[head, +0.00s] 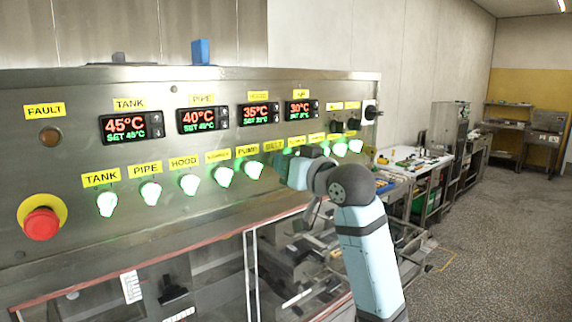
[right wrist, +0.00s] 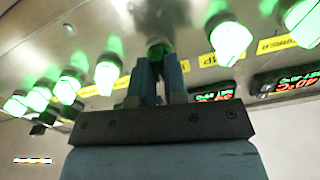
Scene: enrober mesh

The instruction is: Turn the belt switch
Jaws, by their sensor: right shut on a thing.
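The belt switch sits below the yellow BELT label (head: 274,145) on the steel control panel (head: 70,85). In the head view my right gripper (head: 281,164) covers it, so its angle cannot be told there. In the right wrist view my right gripper (right wrist: 159,66) is shut on the belt switch (right wrist: 160,46), with a finger on each side of it. Only a small green-lit part of the switch shows between the fingertips. My left gripper is not in view.
Green-lit knobs line the row, including the pump switch (head: 252,170) just left of my gripper. A red emergency button (head: 41,223) is at the far left. Temperature displays (head: 256,114) sit above. A glazed cabinet lies below; a workbench (head: 415,165) stands beyond the panel at right.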

